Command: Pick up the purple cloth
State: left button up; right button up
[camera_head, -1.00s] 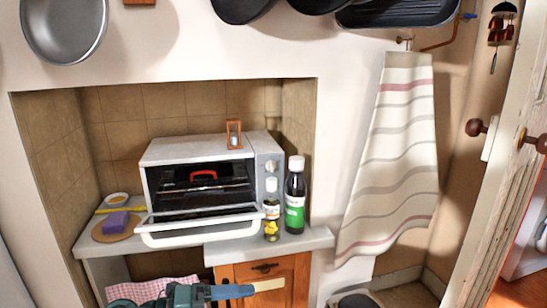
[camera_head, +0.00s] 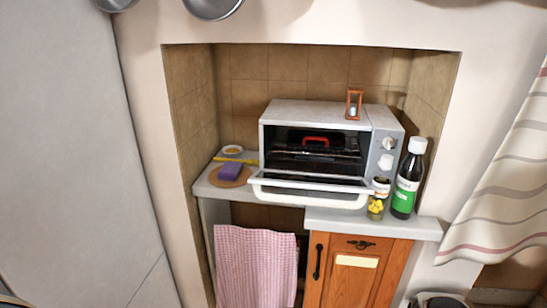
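The purple cloth (camera_head: 230,171) is a small folded block on a round tan board (camera_head: 214,182), at the left end of the counter in the niche. It lies left of the toaster oven (camera_head: 315,150), whose glass door hangs open over the counter. Neither of my grippers shows in the head view now.
A small bowl (camera_head: 232,150) and a yellow strip (camera_head: 236,161) lie behind the board. A dark bottle (camera_head: 408,180) and small jars (camera_head: 377,200) stand right of the oven. A pink checked towel (camera_head: 255,265) hangs below the counter. A grey wall (camera_head: 80,150) is at left.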

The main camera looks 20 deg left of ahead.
aim_at(230, 170)
jog(key=u, duration=1.15)
